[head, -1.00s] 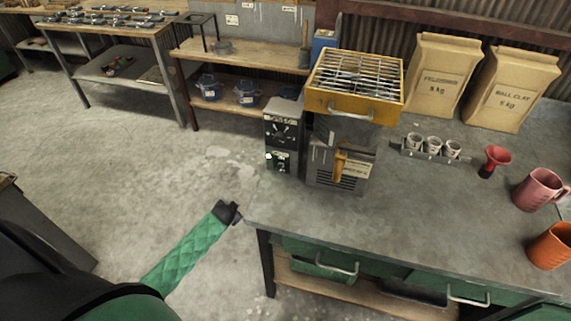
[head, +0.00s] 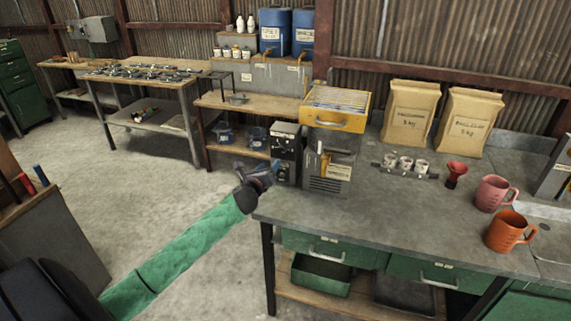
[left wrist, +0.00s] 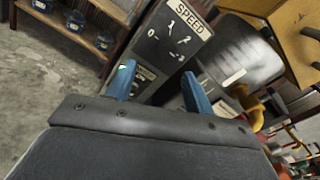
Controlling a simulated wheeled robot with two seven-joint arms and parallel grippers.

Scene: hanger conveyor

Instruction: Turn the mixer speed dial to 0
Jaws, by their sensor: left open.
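The mixer's dark control box (head: 285,150) stands at the left end of the grey bench, beside the grey machine. In the left wrist view its slanted panel (left wrist: 165,45) shows the label SPEED and the marks 0, 1, 2 and 3. I cannot tell where the dial points. My left gripper (head: 263,172) is in front of the box, low and to its left. In the left wrist view the two blue fingers of the left gripper (left wrist: 160,85) are apart, with nothing held between them. They overlap the lower panel; contact cannot be told. My right gripper is not in view.
The grey machine (head: 328,165) with a yellow-framed top tray (head: 337,122) stands right of the box. Small cups, a red funnel (head: 456,174) and two mugs are farther right. Paper sacks (head: 408,113) stand behind. Open floor lies left of the bench.

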